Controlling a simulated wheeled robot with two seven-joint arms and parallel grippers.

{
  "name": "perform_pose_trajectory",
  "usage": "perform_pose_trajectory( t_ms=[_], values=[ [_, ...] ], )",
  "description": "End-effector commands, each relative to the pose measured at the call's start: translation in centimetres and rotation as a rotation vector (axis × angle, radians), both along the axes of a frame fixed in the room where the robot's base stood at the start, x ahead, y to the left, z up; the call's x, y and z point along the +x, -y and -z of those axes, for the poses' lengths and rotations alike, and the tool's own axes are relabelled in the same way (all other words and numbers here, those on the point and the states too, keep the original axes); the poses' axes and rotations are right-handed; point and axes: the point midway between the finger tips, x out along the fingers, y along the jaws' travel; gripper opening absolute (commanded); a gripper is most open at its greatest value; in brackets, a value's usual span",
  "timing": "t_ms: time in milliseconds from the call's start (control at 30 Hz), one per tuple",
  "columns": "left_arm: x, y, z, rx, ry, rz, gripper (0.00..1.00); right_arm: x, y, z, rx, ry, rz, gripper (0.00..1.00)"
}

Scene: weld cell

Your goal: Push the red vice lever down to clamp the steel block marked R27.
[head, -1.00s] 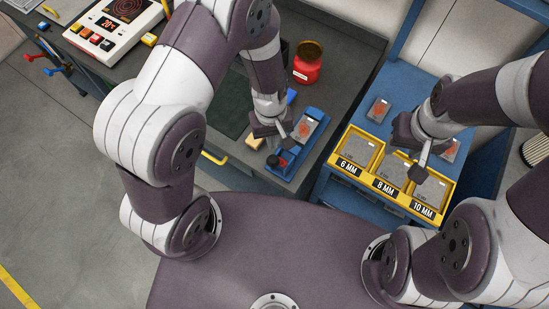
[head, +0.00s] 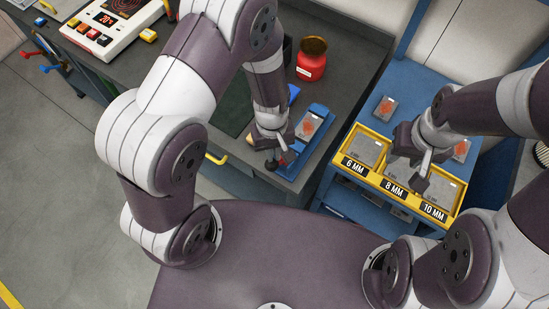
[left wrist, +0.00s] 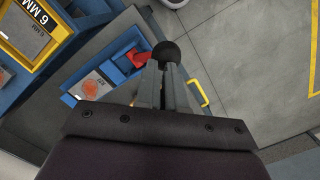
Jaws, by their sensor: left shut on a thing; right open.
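The blue vice (head: 317,139) stands near the bench's front right corner. A steel block (head: 309,125) with an orange-red mark lies in it; its label is too small to read. The vice's red lever (left wrist: 137,58) ends in a black knob (left wrist: 166,52). My left gripper (head: 279,158) is at the lever; in the left wrist view its fingers (left wrist: 165,72) are shut at the knob, partly covering it. The steel block also shows there (left wrist: 92,88), left of the fingers. My right gripper (head: 421,180) is open and empty above the yellow bins.
A yellow bin tray (head: 395,186) marked 6, 8 and 10 MM sits on a blue stand at right, with more marked steel blocks (head: 385,108) behind it. A red jar (head: 311,62) stands behind the vice. A control panel (head: 113,25) is at the bench's far left.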

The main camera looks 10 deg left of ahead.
Motion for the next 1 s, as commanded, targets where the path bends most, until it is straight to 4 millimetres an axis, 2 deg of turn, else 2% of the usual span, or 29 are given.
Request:
perform_pose_trajectory(
  t_ms=[33,167,533,1000],
  values=[
    [0.5,0.1,0.1,-0.002,0.018,-0.001,0.0,0.0,0.0,0.1,0.0,0.0,0.0,0.43],
    [0.6,0.1,0.5,-0.003,0.019,-0.001,0.0,0.0,0.0,0.5,0.0,0.0,0.0,0.43],
    [0.5,0.1,4.6,-0.002,0.014,0.0,0.0,0.0,0.0,3.8,0.0,0.0,0.0,0.43],
    [0.5,0.0,4.3,-0.001,0.008,0.0,0.0,0.0,0.0,3.3,0.0,0.0,0.0,0.43]
  ],
)
